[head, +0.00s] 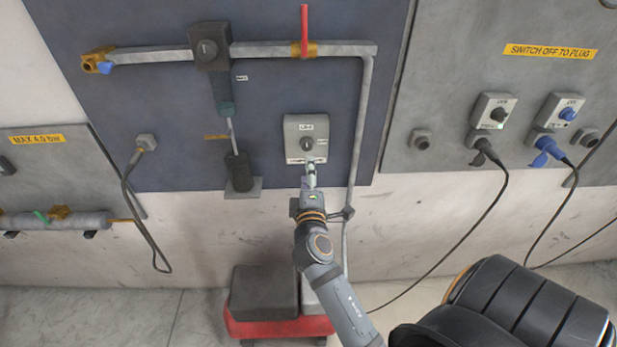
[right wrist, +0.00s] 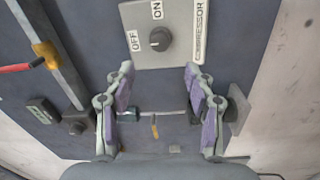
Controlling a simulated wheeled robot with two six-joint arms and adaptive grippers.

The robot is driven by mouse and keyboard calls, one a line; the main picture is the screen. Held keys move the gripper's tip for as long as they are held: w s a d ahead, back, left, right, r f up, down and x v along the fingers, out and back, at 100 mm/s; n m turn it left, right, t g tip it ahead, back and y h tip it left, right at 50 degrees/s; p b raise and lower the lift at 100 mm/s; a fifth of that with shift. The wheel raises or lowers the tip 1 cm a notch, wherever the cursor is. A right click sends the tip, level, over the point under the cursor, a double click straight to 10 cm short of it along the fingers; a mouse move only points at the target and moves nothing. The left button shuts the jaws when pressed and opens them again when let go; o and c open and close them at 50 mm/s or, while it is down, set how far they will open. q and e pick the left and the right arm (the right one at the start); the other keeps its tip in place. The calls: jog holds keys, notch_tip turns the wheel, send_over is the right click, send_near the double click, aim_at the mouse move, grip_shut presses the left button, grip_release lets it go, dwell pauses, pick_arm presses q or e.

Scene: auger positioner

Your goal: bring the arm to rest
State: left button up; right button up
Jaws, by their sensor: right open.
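My right gripper (head: 311,172) is in front of the blue-grey wall panel, just below a grey switch box (head: 305,125). In the right wrist view my right gripper (right wrist: 160,72) has its two fingers spread, with nothing between them. The switch box (right wrist: 180,62) lies past the fingertips there, marked OFF, ON and what reads as COMPRESSOR. Its dark round knob (head: 307,143) also shows in the right wrist view (right wrist: 160,39); the fingers are apart from it. My left gripper is not in view.
A pipe (head: 365,110) runs down right of the switch box, close to my arm. A red lever (head: 304,25) sticks up above. Blue (head: 550,148) and black plugs with hanging cables are at right. A red-based machine (head: 265,300) stands below, near my arm.

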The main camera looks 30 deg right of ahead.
jog(key=shift+s+a, duration=0.35)
jog(key=shift+s, duration=0.3)
jog(key=s+a+f+m+g+y, duration=0.1)
jog(key=s+a+f+g+y, duration=0.1)
jog(key=f, duration=1)
jog(key=s+a+f+g+y, duration=0.1)
jog(key=a+f+g+y, duration=0.15)
jog(key=f, duration=1.05)
jog(key=s+a+f+m+g+y, duration=0.1)
jog(key=s+a+f+g+y, duration=0.1)
jog(key=f, duration=1)
jog(key=s+f+m+g+y, duration=0.1)
jog(key=s+f+m+g, duration=0.1)
jog(key=s+f, duration=0.8)
jog(key=s+d+f+m+g, duration=0.1)
jog(key=s+f, duration=0.3)
jog(key=s, duration=0.4)
jog(key=s+d+f+m+g, duration=0.1)
jog(key=s+f+m+g, duration=0.2)
jog(key=s+f, duration=0.2)
jog(key=s+d+f+m+g+y, duration=0.1)
jog(key=s+f, duration=0.4)
jog(key=s, duration=0.6)
jog(key=shift+s+d+f+m+g, duration=0.15)
jog(key=shift+s+d+m+g, duration=0.1)
jog(key=shift+d+m+g, duration=0.25)
